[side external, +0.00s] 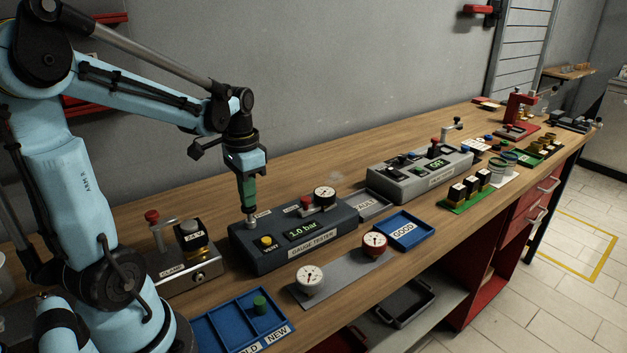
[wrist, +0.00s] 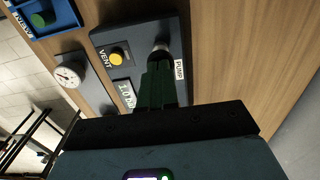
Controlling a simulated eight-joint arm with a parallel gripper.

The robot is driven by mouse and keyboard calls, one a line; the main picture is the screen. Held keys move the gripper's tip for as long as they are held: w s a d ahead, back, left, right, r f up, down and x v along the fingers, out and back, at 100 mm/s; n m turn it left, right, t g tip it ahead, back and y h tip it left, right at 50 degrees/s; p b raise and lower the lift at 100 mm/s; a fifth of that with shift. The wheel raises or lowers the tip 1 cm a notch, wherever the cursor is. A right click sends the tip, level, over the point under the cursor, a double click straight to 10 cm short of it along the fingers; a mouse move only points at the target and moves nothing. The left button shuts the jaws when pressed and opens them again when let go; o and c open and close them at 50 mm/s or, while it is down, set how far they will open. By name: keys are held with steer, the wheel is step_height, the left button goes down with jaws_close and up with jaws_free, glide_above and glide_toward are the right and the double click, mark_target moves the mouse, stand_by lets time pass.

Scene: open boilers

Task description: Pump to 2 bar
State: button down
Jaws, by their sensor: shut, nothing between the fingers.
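The dark grey gauge tester (side external: 318,252) stands on the bench, and its display (side external: 302,230) reads 1.0 bar. A black-rimmed gauge (side external: 324,195) sits at its back beside a red-topped part (side external: 306,202). The yellow VENT button (side external: 266,241) is at its left end and also shows in the wrist view (wrist: 118,57). My gripper (side external: 249,217) points down with its fingers shut and empty, right over the silver pump button (wrist: 161,48) by the PUMP label (wrist: 180,68). The fingertips are at or just above the button; I cannot tell whether they touch.
Two loose gauges, white (side external: 310,280) and red (side external: 374,244), lie on a grey strip in front. A blue GOOD tray (side external: 404,243) and grey FAULT tray (side external: 387,206) are to the right. A clamp box (side external: 190,273) stands left. Bare wood lies behind the tester.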

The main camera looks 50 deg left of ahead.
steer(key=shift+f, duration=1.45)
steer(key=shift+r, duration=0.1)
step_height(320, 180, up, 14)
stand_by(0.9)
